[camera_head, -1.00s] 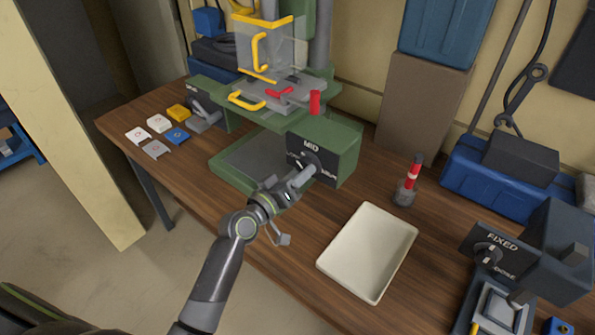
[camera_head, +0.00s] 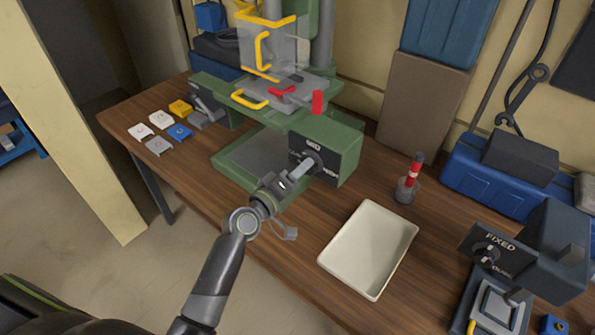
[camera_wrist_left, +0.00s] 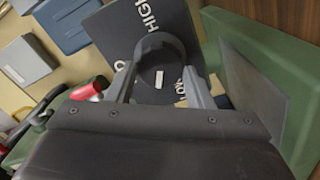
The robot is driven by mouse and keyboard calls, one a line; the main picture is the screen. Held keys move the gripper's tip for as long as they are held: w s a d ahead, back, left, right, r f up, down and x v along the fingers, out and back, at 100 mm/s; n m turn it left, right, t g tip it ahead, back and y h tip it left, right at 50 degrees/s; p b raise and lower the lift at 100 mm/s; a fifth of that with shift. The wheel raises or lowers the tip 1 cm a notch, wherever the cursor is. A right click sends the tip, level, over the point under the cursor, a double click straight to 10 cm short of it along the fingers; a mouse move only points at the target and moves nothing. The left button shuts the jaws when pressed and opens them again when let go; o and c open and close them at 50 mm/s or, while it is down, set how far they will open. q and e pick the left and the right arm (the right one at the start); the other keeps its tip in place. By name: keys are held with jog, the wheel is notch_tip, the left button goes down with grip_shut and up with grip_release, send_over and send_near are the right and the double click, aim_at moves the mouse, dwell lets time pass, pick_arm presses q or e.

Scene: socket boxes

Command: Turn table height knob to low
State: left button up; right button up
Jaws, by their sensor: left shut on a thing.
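The height knob (camera_head: 313,160) is a dark round dial on the black label plate of a green machine (camera_head: 343,150). The label above it in the head view appears to read MID. In the left wrist view, the knob (camera_wrist_left: 160,58) has a short white mark, with HIGH and LOW lettering around it. My left gripper (camera_head: 302,169) is shut on the knob, with one finger on each side in the left wrist view (camera_wrist_left: 160,75). My right gripper is not in view.
An empty cream tray (camera_head: 368,250) lies right of my left arm. A second control box (camera_head: 555,250) marked FIXED is at the far right. Several coloured tiles (camera_head: 160,120) lie at the left.

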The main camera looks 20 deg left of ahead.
pick_arm(q)
jog(key=shift+d+r, duration=0.15)
jog(key=shift+r, duration=0.25)
jog(key=o, duration=0.7)
jog(key=shift+o, duration=1.3)
jog(key=shift+d, duration=0.15)
jog(key=shift+s+d, duration=0.1)
jog(key=shift+f, duration=0.15)
jog(key=shift+b+v, duration=2)
jog(key=shift+v, duration=6.7)
